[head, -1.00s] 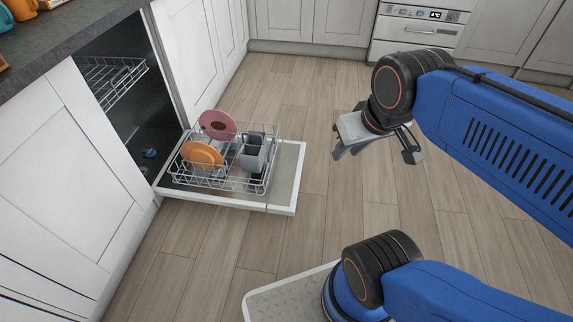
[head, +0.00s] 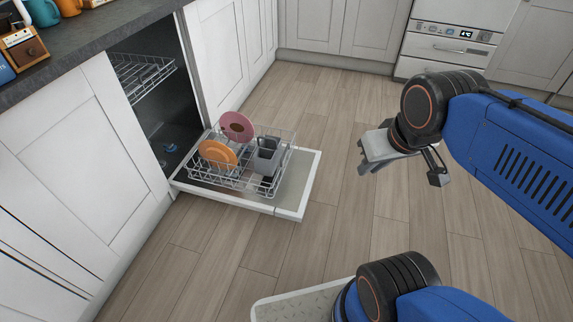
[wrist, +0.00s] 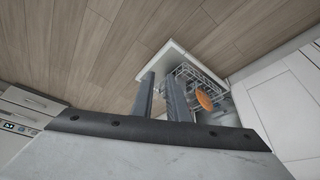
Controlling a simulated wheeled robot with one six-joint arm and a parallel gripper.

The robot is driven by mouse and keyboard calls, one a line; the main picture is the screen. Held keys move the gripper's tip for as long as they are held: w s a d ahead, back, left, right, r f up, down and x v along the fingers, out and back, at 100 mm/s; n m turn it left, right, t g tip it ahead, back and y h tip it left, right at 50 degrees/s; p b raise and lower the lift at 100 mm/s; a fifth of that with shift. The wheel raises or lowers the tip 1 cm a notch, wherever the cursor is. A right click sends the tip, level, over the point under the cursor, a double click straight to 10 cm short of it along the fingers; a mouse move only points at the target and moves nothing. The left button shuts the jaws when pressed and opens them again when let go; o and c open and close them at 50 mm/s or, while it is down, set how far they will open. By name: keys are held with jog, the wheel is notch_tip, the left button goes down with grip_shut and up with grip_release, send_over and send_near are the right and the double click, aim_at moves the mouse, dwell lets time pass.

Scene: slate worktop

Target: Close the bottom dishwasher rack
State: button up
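The bottom rack (head: 235,182) is a grey wire basket pulled out over the lowered dishwasher door (head: 301,178). It holds an orange plate (head: 217,154), a pink plate (head: 237,126) and a grey cutlery holder (head: 267,157). In the wrist view the rack (wrist: 204,78) lies beyond the fingers, partly hidden by one of them. My gripper (head: 402,173) hangs above the floor to the right of the door, apart from the rack. Its two fingers stand apart with nothing between them, as the wrist view (wrist: 161,80) also shows.
The upper rack (head: 140,75) sits inside the dishwasher cavity. White cabinets (head: 85,150) flank it under the dark worktop (head: 85,45), which carries mugs and a small brown appliance (head: 22,47). An oven (head: 450,45) stands at the back. The wooden floor right of the door is clear.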

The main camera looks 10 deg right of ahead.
jog(key=shift+w+a, duration=0.1)
jog(key=shift+w, duration=0.15)
grip_shut()
jog(key=w+a+f+m+g+y, duration=0.1)
jog(key=w+a+f+m, duration=0.2)
jog(key=w, duration=0.4)
jog(key=w+a+f+m+y, duration=0.1)
jog(key=w+f+m, duration=0.3)
jog(key=w, duration=0.3)
jog(key=w+a+f+m+g+y, duration=0.1)
jog(key=w+a+f+m+y, duration=0.2)
jog(key=w, duration=0.5)
jog(key=w+d+f+m, duration=0.1)
jog(key=w+f+m, duration=0.35)
jog(key=f, duration=0.35)
jog(key=w+d+f+m+h, duration=0.1)
jog(key=w+f+m, duration=0.35)
jog(key=f, duration=0.35)
jog(key=w+d+f+m, duration=0.1)
jog(key=w+f+m, duration=0.35)
jog(key=f, duration=0.35)
jog(key=w+a+f, duration=0.3)
jog(key=a+f, duration=0.3)
jog(key=f, duration=0.3)
jog(key=shift+w+a+f+g, duration=0.25)
jog(key=shift+w+a+g, duration=0.05)
jog(key=shift+w, duration=0.05)
jog(key=shift+m, duration=0.25)
